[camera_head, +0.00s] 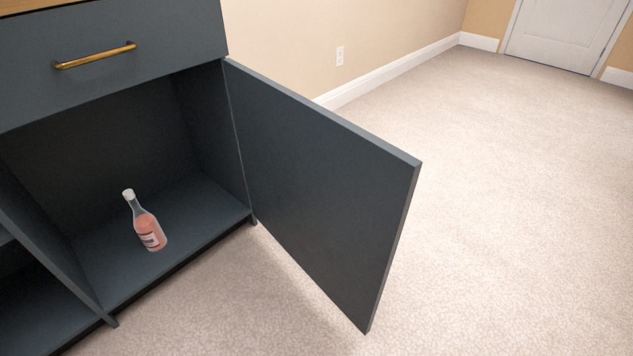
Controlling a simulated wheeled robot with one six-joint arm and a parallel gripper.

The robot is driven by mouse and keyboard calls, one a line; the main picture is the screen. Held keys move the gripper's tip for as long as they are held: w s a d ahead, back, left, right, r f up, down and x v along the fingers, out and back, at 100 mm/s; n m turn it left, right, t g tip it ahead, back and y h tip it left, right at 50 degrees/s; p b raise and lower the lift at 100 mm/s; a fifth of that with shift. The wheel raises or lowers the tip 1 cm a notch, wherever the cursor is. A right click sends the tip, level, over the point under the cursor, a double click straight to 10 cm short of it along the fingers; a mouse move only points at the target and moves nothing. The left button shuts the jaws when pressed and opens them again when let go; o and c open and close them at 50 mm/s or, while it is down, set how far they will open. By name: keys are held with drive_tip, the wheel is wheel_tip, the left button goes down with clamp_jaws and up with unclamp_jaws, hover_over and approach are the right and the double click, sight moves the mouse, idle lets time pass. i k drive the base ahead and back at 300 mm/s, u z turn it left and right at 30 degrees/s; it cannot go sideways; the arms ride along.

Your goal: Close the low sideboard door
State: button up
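The low sideboard (110,85) is dark blue-grey and stands at the left. Its door (310,190) hangs wide open, hinged at the right side of the compartment and swung out to the right over the carpet. I see the door's inner face and its free edge at the right; its outer face and any handle there are hidden. My gripper does not show in this view.
A bottle of pink liquid (147,228) stands inside the open compartment. A drawer with a brass handle (95,55) is shut above it. Carpet (510,210) is clear to the right of the door. A white room door (565,30) is at the far back.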

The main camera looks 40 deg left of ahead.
sight(338, 196)
drive_tip(key=i, duration=3.3)
drive_tip(key=u, duration=4)
drive_tip(key=i, duration=0.5)
